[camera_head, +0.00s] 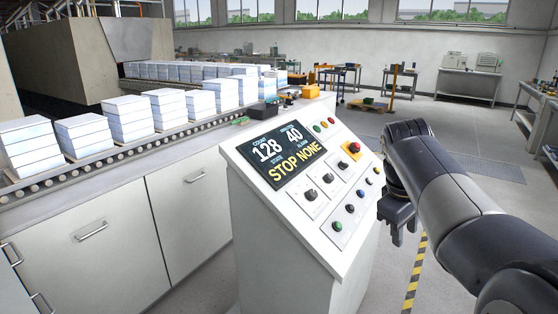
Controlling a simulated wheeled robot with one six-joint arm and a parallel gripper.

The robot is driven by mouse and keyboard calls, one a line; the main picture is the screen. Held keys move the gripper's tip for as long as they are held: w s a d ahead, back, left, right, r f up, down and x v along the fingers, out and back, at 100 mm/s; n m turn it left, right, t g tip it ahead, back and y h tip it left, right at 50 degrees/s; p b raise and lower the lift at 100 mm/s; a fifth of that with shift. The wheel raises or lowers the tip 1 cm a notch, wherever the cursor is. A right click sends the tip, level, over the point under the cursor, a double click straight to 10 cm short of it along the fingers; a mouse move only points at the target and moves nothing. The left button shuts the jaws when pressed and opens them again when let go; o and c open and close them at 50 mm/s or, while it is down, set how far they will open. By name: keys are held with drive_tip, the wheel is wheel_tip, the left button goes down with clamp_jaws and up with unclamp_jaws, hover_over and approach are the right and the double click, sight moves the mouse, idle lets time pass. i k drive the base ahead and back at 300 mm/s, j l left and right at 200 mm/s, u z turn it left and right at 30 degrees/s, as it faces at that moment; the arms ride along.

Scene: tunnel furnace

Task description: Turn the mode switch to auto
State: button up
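The control console (280,240) stands in the middle, with a sloped white panel. Its screen (285,155) reads "128", "40" and "STOP NONE". Three dark rotary switches sit below the screen: a near one (310,194), a middle one (327,179) and a far one (344,166). Their labels and pointer directions are too small to read, so I cannot tell which is the mode switch. My gripper (403,236) hangs to the right of the panel, pointing down and touching nothing. A gap shows between its fingers, and it is empty.
A red emergency stop (353,148) on a yellow base, small lamps and a row of coloured buttons, including a green one (337,226), share the panel. At left, a roller conveyor (75,170) carries white stacked blocks (121,118).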

sight(343, 165)
drive_tip(key=i+l+u, duration=0.25)
drive_tip(key=u, duration=0.15)
drive_tip(key=i+l+u, duration=0.25)
drive_tip(key=l+u, duration=0.15)
drive_tip(key=i+l+u, duration=0.2)
drive_tip(key=l+u, duration=0.2)
drive_tip(key=i+l+u, duration=0.1)
drive_tip(key=l+u, duration=0.25)
drive_tip(key=i+l, duration=0.1)
drive_tip(key=l, duration=0.5)
drive_tip(key=i+l+u, duration=0.1)
drive_tip(key=l, duration=1.1)
drive_tip(key=i, duration=0.05)
